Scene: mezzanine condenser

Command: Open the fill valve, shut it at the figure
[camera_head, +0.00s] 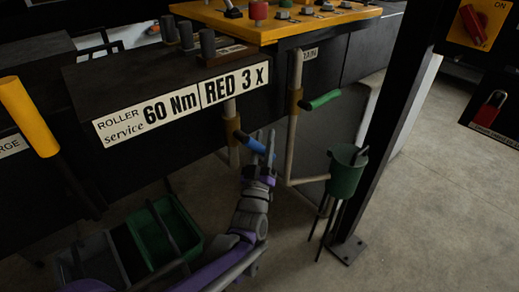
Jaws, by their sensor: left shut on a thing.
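A blue valve lever (253,145) sticks out from a brass-coloured valve body on a pale vertical pipe (231,135), under the front edge of the bench. My left gripper (266,148) is at the outer end of this lever, shut on it, and its fingers hide part of it. The lever slopes down to the right. No label for it shows. A second valve with a green lever (324,99) sits to the right on another pipe, below a label partly hidden and ending in "AIN". No gauge or level reading is visible. My right gripper is not in view.
A sign (181,103) reads "ROLLER service 60 Nm" and "RED 3 x". A green cup (345,172) on thin legs stands right of the pipes, near a dark post (389,125). Green and grey bins (165,236) are low at left. Open floor lies at right.

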